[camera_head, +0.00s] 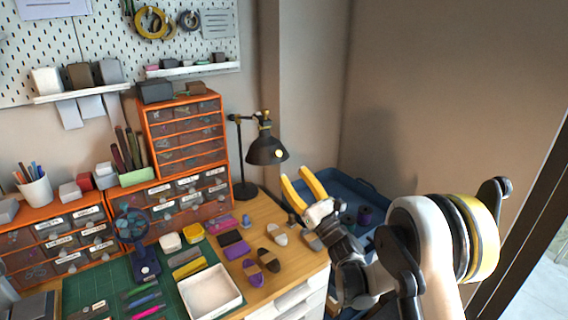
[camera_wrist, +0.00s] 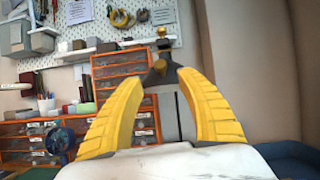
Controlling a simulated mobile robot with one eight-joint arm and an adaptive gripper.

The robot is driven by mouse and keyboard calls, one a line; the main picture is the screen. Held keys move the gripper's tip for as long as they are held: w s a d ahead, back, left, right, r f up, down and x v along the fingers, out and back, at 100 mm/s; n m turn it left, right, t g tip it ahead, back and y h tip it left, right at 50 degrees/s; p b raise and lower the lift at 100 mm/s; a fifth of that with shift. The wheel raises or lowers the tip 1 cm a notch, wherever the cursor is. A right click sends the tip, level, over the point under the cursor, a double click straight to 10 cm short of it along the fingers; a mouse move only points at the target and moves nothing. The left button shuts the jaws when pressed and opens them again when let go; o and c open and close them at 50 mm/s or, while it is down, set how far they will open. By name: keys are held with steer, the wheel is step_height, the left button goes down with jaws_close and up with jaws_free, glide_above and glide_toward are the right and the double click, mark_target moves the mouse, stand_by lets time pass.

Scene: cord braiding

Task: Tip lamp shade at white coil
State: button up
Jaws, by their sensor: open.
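A black desk lamp with a dark conical shade (camera_head: 265,152) stands at the back of the wooden desk; its lit bulb shows under the rim. The shade hangs tilted from a brass-coloured joint. My gripper (camera_head: 297,178), with yellow fingers, is open and empty, to the right of and below the shade in the head view. In the wrist view the shade (camera_wrist: 158,68) appears between the open fingers (camera_wrist: 158,84), beyond them, apart from them as far as I can tell. A whitish coil (camera_head: 278,235) lies on the desk, below and left of my gripper.
Purple and dark coils (camera_head: 253,274) and a white tray (camera_head: 208,294) lie on the desk left of my arm. Orange drawer cabinets (camera_head: 183,135) stand behind, left of the lamp. A blue bin (camera_head: 350,184) is right of the desk. A small blue fan (camera_head: 143,255) stands on the green mat.

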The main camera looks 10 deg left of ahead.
steer(key=v, duration=0.3)
steer(key=shift+a, duration=0.1)
stand_by(1.2)
